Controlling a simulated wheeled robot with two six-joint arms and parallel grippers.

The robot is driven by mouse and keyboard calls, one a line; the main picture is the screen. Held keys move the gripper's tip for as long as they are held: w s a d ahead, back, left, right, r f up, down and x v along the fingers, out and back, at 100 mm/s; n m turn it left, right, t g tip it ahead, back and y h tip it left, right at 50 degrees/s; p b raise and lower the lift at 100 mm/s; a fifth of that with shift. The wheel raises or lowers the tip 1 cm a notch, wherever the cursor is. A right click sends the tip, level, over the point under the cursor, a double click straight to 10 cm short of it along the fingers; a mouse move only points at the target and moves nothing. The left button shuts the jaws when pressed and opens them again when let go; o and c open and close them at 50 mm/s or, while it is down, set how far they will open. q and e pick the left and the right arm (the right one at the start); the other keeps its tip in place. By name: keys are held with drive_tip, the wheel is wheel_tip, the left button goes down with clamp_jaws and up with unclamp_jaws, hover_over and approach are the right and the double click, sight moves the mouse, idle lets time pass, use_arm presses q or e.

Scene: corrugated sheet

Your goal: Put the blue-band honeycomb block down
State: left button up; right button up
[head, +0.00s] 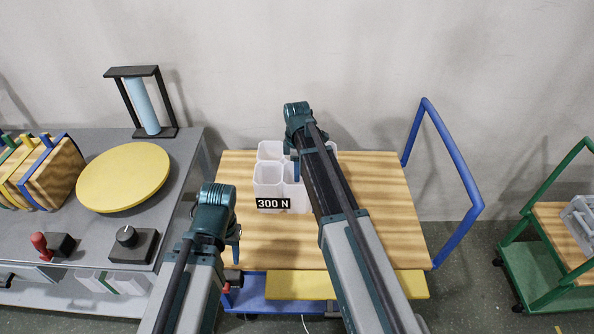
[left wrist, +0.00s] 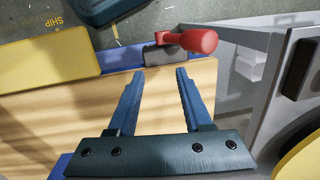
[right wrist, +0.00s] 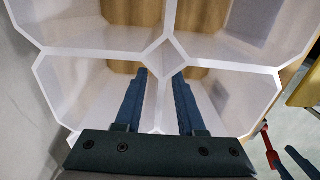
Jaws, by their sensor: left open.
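The honeycomb block (head: 268,176) is white with several open cells and stands upright over the wooden top (head: 385,190) of the blue-handled cart; I cannot tell whether its base touches the wood. No blue band shows on it. My right gripper (head: 293,165) reaches into the block from above. In the right wrist view the fingers (right wrist: 160,78) straddle the middle of the block (right wrist: 60,85), close against its small diamond-shaped core. My left gripper (head: 236,250) is open and empty over the cart's left front edge; its open fingers show in the left wrist view (left wrist: 158,78).
A black label (head: 273,203) reads 300 N at the block's front. The wooden top is clear to the right. On the left, a grey bench (head: 185,165) carries a yellow disc (head: 123,177), a red lever (head: 40,243) and a knob box (head: 132,245). A green cart (head: 550,262) stands far right.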

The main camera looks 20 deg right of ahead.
drive_tip(key=shift+r, duration=0.1)
wheel_tip(320, 180, up, 12)
drive_tip(key=p, duration=1.2)
drive_tip(key=shift+r, duration=0.1)
drive_tip(key=s+a+m, duration=0.5)
drive_tip(key=s+a, duration=0.1)
drive_tip(key=s, duration=0.6)
drive_tip(key=s+a+m+h, duration=0.1)
drive_tip(key=s+a+m, duration=0.5)
drive_tip(key=s, duration=0.6)
drive_tip(key=shift+s+a, duration=0.35)
drive_tip(key=shift+a, duration=0.4)
